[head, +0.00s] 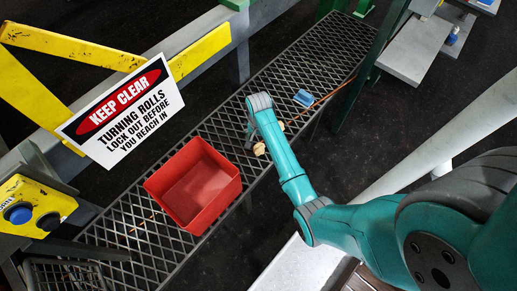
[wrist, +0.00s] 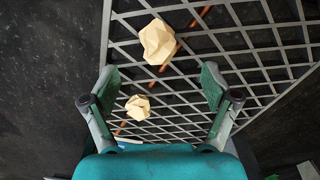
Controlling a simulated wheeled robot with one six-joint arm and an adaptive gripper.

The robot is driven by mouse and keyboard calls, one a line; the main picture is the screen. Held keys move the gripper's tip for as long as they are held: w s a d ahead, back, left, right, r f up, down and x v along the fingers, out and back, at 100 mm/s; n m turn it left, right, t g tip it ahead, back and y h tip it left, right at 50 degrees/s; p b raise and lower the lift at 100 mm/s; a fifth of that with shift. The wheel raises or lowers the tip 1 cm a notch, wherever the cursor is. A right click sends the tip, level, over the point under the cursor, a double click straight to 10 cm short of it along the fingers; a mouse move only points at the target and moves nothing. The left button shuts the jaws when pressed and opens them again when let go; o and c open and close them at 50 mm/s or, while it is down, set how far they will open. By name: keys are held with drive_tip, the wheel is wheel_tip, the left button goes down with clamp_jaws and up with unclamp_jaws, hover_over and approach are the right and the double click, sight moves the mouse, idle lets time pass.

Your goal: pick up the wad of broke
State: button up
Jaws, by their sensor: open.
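Two crumpled tan paper wads lie on the metal grating. In the wrist view the larger-looking wad (wrist: 158,42) is beyond my fingertips, near the top. The smaller-looking wad (wrist: 138,107) lies between the fingers, nearer the left one, seemingly below them. My gripper (wrist: 158,85) is open and empty above the grating. In the head view one wad (head: 259,148) shows just left of my arm, and a bit of tan (head: 282,126) shows at the arm's right edge. My gripper (head: 251,138) is at the arm's far end, partly hidden.
The grating walkway (head: 140,234) carries a red open bin (head: 194,184), which looks empty, and a small blue object (head: 303,98). A thin orange-brown rod (head: 325,97) runs along it. A warning sign (head: 121,110) and yellow rails (head: 200,53) stand at the left.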

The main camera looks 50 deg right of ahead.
sight(259, 147)
drive_tip(key=shift+s+a+f, duration=0.1)
drive_tip(key=shift+f, duration=1.75)
drive_tip(key=shift+s+f, duration=0.1)
drive_tip(key=shift+f, duration=1.75)
drive_tip(key=c, duration=1)
